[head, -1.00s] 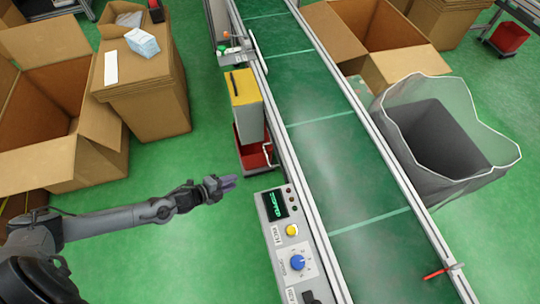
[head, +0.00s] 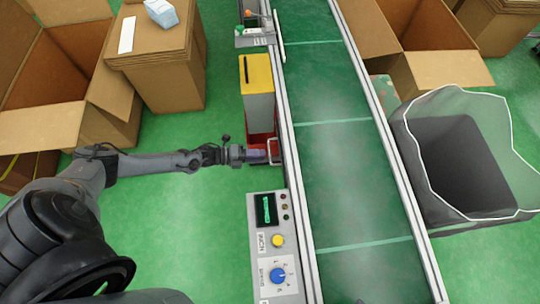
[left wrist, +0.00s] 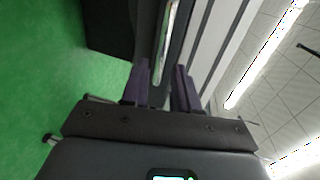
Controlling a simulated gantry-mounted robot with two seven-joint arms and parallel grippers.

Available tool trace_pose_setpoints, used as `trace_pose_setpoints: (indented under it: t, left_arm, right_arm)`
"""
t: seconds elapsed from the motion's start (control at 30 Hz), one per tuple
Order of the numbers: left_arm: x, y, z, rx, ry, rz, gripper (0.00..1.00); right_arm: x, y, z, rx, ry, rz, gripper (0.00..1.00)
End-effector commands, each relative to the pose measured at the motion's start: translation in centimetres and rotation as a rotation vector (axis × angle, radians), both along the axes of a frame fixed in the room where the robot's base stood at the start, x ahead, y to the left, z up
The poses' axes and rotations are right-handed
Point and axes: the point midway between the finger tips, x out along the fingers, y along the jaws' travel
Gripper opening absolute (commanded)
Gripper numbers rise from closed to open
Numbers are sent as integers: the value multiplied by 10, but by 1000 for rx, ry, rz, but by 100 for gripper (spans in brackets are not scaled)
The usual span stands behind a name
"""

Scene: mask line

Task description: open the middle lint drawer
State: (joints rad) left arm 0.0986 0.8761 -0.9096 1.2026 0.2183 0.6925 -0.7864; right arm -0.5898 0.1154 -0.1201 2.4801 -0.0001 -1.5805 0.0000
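My left gripper (head: 262,153) reaches in from the left to the conveyor's near side, at a pale handle bar (head: 274,151) in front of a red container (head: 262,139). In the left wrist view its two purple-grey fingers (left wrist: 161,86) are apart. A shiny upright bar (left wrist: 167,42) lines up with the gap between them. I cannot tell whether either finger touches it. No drawer is clearly seen open, and I cannot tell which one is the middle lint drawer. My right gripper is not in view.
A yellow-topped grey box (head: 257,85) stands just beyond the gripper. A control panel (head: 272,240) with a yellow button and blue knob lies nearer. The green conveyor (head: 345,170) runs along the right.

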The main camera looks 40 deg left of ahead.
Motion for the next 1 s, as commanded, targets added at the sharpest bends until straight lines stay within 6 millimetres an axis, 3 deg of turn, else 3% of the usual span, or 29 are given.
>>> trace_pose_setpoints:
  t: [0.3, 0.73, 0.77, 0.93, 1.0]
  left_arm:
    - [29, -26, -9, -1, -1, 0, 29]
    - [35, -31, -10, -1, 1, 1, 29]
    - [35, -31, -10, -1, 1, 1, 28]
    - [35, -31, -10, -1, 1, 1, 2]
    - [35, -31, -10, -1, 1, 1, 0]
  right_arm:
    - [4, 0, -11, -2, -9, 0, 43]
    - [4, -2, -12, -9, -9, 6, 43]
    - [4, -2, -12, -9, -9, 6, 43]
    - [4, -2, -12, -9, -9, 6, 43]
    - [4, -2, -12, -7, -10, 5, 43]
